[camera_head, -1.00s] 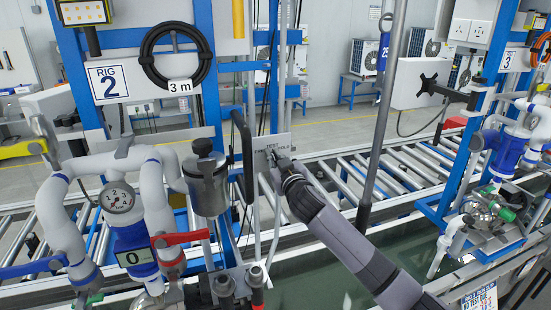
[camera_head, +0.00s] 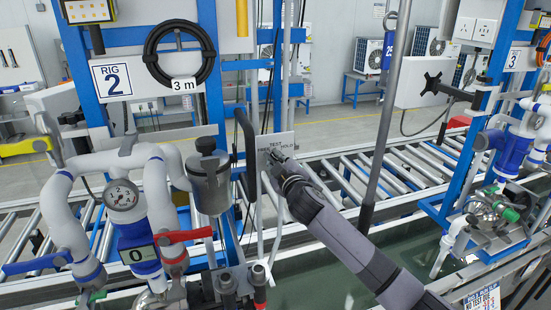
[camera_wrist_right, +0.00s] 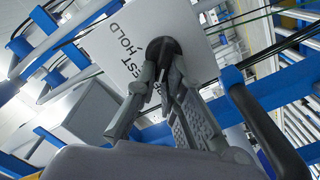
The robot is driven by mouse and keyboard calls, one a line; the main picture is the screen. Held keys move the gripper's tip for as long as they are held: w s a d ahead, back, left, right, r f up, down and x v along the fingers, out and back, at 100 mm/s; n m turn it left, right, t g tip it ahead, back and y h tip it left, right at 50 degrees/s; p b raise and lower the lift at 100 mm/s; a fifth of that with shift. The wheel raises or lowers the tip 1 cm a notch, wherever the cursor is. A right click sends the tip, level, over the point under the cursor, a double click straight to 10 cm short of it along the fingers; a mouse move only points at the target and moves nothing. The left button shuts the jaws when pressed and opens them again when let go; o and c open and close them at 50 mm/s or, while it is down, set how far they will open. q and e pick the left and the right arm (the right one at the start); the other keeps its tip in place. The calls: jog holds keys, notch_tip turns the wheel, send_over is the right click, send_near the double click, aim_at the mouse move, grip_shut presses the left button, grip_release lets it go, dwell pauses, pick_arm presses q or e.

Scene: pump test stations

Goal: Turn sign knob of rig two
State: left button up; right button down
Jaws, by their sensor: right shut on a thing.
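The sign plate (camera_head: 282,141) of rig two is pale, with TEST and HOLD printed on it. It stands right of the metal canister (camera_head: 210,183). My right gripper (camera_head: 277,160) reaches it from the lower right. In the right wrist view, its fingers (camera_wrist_right: 163,80) are shut on a round black knob (camera_wrist_right: 163,48) on the plate (camera_wrist_right: 185,30). The fingers hide part of the knob, so where it points cannot be told. In the head view the gripper covers the knob. My left gripper is not in view.
Rig two's white pipes, gauge (camera_head: 121,195), red valve lever (camera_head: 185,235) and blue lever (camera_head: 36,263) stand at left. A black curved handle (camera_head: 246,140) is close to the plate's left. A grey pole (camera_head: 386,110) rises right of my gripper. Rollers (camera_head: 420,165) run behind.

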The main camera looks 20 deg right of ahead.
dwell(0.3)
jog(key=c, duration=1.7)
grip_release()
jog(key=shift+s, duration=0.1)
jog(key=s, duration=1.1)
jog(key=shift+s+d, duration=0.15)
jog(key=shift+s, duration=0.25)
